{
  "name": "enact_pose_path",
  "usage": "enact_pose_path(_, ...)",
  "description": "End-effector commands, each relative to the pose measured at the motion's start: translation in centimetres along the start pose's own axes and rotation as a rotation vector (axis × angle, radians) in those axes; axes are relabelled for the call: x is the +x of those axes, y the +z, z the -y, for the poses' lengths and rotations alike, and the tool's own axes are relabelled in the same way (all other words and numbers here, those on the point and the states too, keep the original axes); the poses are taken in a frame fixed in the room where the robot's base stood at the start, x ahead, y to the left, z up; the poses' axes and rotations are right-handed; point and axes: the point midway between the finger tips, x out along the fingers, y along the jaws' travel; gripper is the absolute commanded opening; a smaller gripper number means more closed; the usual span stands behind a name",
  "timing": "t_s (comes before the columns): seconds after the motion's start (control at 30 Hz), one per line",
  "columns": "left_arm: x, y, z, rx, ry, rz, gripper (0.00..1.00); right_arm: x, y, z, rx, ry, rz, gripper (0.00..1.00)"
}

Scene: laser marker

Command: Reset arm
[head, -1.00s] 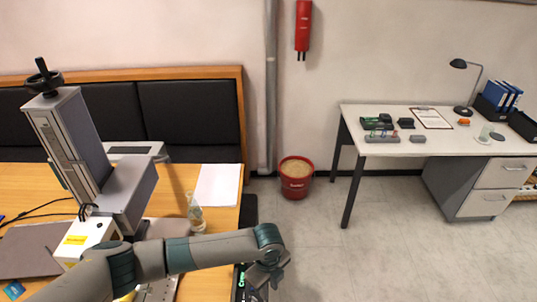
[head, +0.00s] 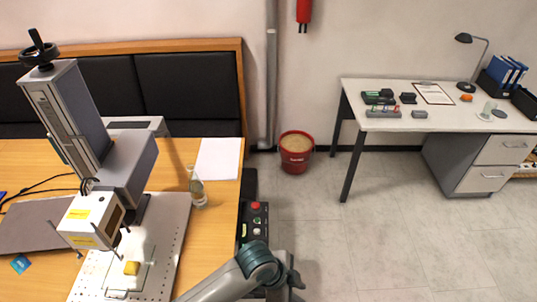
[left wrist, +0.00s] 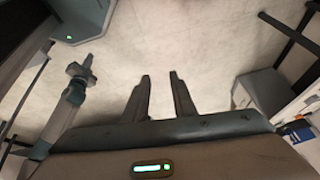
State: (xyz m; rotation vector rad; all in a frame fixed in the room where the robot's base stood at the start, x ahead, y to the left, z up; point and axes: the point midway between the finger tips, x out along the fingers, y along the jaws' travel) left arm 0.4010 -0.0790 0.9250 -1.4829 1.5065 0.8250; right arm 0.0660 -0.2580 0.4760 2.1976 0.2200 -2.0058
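My left arm comes in at the bottom of the head view, bent at the wrist, with its gripper (head: 292,280) right of the wooden table's edge. In the left wrist view the left gripper (left wrist: 159,76) has two dark fingers apart with nothing between them, over pale floor. Another gripper, likely my right one (left wrist: 80,70), shows at the left of that view; its finger state is unclear. It is not seen in the head view.
A control box with a red button (head: 255,207) sits by the table's right edge, close to my left arm. A bottle (head: 197,188) and white paper (head: 218,158) lie nearby. A red bucket (head: 296,152) stands on the floor.

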Motion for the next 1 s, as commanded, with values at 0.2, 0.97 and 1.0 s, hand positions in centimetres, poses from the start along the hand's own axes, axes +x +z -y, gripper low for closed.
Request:
enact_pose_path(0.2,-2.3,2.6,-2.0,-0.341,-0.089,-0.045,0.24,0.0,0.0,-0.1,0.0,0.001,0.0,0.0)
enact_pose_path(0.97,-12.3,21.6,-13.0,-1.264,-0.414,0.139,0.24,0.0,-0.2,0.5,0.003,-0.005,-0.002,0.0)
enact_pose_path(1.0,-12.7,22.1,-13.5,-1.287,-0.425,0.15,0.24,0.0,-0.2,0.5,0.003,-0.005,-0.002,0.0)
